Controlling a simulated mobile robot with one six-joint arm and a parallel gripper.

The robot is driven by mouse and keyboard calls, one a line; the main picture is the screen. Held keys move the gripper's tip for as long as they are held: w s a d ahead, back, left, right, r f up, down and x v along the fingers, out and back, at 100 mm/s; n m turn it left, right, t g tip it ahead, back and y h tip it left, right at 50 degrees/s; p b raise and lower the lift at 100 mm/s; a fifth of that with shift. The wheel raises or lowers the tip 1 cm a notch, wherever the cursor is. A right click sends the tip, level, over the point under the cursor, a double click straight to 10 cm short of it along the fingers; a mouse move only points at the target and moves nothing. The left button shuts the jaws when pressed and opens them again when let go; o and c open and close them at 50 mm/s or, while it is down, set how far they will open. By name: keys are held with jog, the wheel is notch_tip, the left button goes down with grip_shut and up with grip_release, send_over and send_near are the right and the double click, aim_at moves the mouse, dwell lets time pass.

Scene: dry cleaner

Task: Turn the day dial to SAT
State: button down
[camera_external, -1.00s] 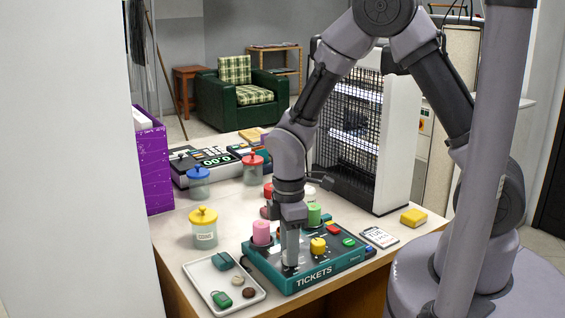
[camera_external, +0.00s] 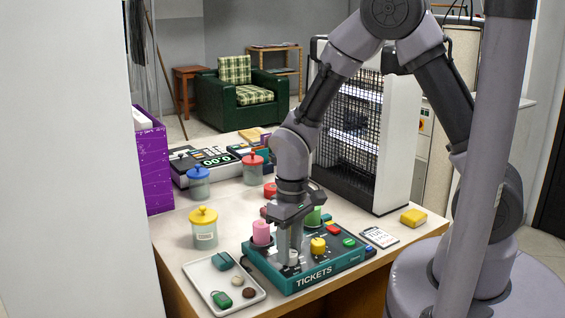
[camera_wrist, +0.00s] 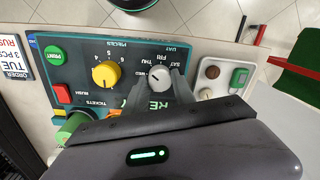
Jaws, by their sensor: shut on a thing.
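The teal ticket machine (camera_external: 318,284) stands at the table's front edge; its dark panel (camera_wrist: 78,76) fills much of the wrist view. The day dial (camera_wrist: 159,78) is a pale knob with a small dark mark, with THU, FRI and SAT printed around it. The mark seems to lie on the THU side, but its exact heading is unclear. My gripper (camera_wrist: 162,86) is shut on the dial, one finger on each side. In the external view my gripper (camera_external: 290,254) points straight down and mostly hides the dial.
Beside the dial are a yellow pieces knob (camera_wrist: 106,74), a red button (camera_wrist: 62,93) and a green print button (camera_wrist: 54,55). A pink cylinder (camera_external: 261,229) and green cylinder (camera_external: 314,215) stand close to my gripper. A white tray (camera_external: 250,301) lies left.

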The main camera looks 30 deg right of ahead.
jog(key=m+b, duration=0.1)
jog(key=m, duration=0.4)
jog(key=shift+m, duration=0.3)
jog(key=m+b, duration=0.1)
jog(key=m, duration=0.3)
jog(key=shift+d, duration=0.1)
jog(key=m+b, duration=0.1)
jog(key=m, duration=0.4)
jog(key=shift+t+b, duration=0.3)
jog(key=shift+b, duration=0.1)
jog(key=m+b, duration=0.1)
jog(key=m, duration=0.3)
jog(key=shift+s+b, duration=0.1)
jog(key=shift+b, duration=0.2)
jog(key=shift+m, duration=0.3)
jog(key=c, duration=1)
grip_release()
jog(key=shift+c, duration=0.2)
jog(key=shift+r, duration=0.15)
